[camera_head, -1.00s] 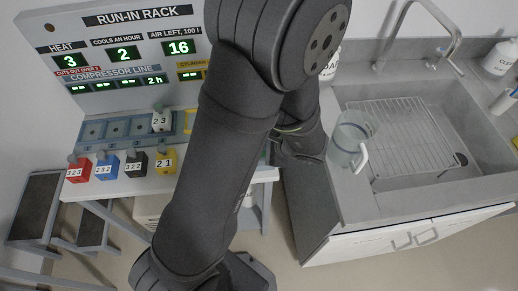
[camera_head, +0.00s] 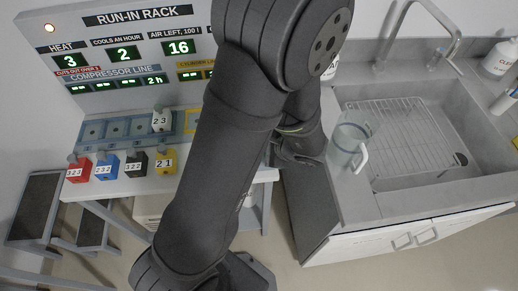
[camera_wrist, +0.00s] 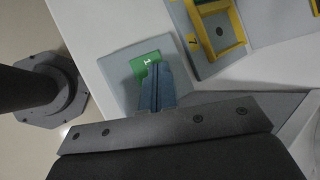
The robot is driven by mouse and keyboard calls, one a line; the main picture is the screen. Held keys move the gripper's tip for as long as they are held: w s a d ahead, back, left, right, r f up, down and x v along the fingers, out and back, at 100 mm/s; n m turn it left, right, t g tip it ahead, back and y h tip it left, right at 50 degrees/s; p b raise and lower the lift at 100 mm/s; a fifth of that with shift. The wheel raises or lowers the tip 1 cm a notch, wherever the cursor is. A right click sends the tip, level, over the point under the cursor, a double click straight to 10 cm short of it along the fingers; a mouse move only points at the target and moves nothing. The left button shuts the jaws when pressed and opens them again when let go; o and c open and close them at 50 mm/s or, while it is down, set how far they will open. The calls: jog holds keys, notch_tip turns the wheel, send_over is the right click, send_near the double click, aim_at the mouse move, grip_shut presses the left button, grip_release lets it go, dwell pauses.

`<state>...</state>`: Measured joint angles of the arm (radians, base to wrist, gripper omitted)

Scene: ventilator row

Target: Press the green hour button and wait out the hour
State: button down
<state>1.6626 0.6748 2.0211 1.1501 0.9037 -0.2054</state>
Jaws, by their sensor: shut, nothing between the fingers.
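The green hour button (camera_wrist: 143,62), marked with a white 1, sits on a grey plate (camera_wrist: 122,72) in the wrist view. My gripper (camera_wrist: 157,68) is shut and empty, its blue fingers over the button and covering part of it. I cannot tell whether the tips touch it or whether it is pushed down. In the head view my arm hides the button. The run-in rack panel (camera_head: 80,50) there reads heat 3, cools an hour 2 and air left 16.
Red (camera_head: 78,170), blue (camera_head: 107,168), black (camera_head: 137,164) and yellow (camera_head: 166,162) numbered units stand along the front shelf. A white unit (camera_head: 160,121) sits in the blue-grey row behind. A yellow-framed bay (camera_wrist: 215,30) lies beside the button plate. A jug (camera_head: 347,146) stands by the sink.

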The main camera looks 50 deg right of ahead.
jog(key=shift+r, duration=0.8)
jog(key=shift+r, duration=2.5)
jog(key=shift+f, duration=0.1)
jog(key=shift+r, duration=2)
jog(key=shift+f, duration=0.15)
